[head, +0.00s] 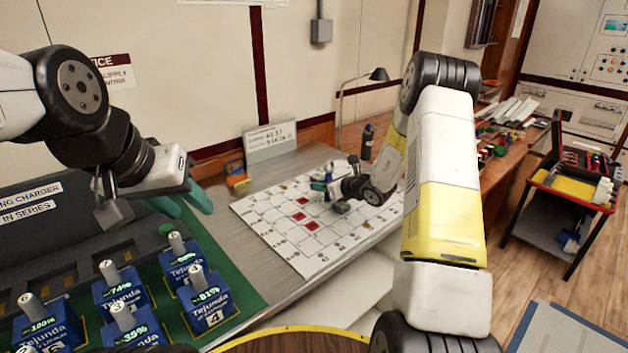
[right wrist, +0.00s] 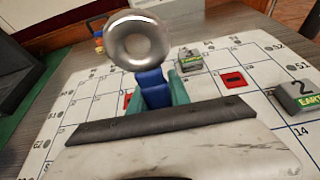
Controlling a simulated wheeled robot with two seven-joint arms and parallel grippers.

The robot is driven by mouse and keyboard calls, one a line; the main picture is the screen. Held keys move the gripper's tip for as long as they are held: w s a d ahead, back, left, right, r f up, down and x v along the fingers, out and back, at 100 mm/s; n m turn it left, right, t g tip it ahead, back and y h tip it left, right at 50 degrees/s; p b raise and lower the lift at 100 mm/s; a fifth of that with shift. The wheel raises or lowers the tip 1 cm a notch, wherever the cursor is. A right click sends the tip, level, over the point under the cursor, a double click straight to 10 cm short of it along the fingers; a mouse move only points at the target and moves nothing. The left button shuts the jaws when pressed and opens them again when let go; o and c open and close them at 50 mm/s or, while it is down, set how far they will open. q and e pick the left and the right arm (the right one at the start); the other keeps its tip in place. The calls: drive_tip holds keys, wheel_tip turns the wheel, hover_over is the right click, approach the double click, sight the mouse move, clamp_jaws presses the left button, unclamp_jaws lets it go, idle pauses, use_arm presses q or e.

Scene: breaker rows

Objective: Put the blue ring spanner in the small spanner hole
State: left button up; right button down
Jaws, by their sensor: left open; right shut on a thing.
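My right gripper (right wrist: 158,92) is shut on a blue handle topped by a shiny metal ring, which looks like the blue ring spanner (right wrist: 153,78). The ring sticks out beyond the green fingers. In the head view my right gripper (head: 325,186) is low over the white gridded board (head: 262,216), with its hold partly hidden. My left gripper (head: 186,204) is open and empty above the blue battery blocks. Red squares with dark centres (head: 300,214) lie on the board; one shows in the right wrist view (right wrist: 234,79). I cannot tell which opening is the small spanner hole.
Blue numbered blocks (head: 207,293) stand on a green mat at the lower left. Grey-topped blocks marked EARTH (right wrist: 299,97) sit on the board. A dark bottle (head: 367,142), a lamp (head: 378,75) and a sign (head: 270,141) stand behind. A red-edged cart (head: 575,185) is at the right.

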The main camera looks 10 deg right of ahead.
drive_tip(key=c, duration=1.2)
unclamp_jaws()
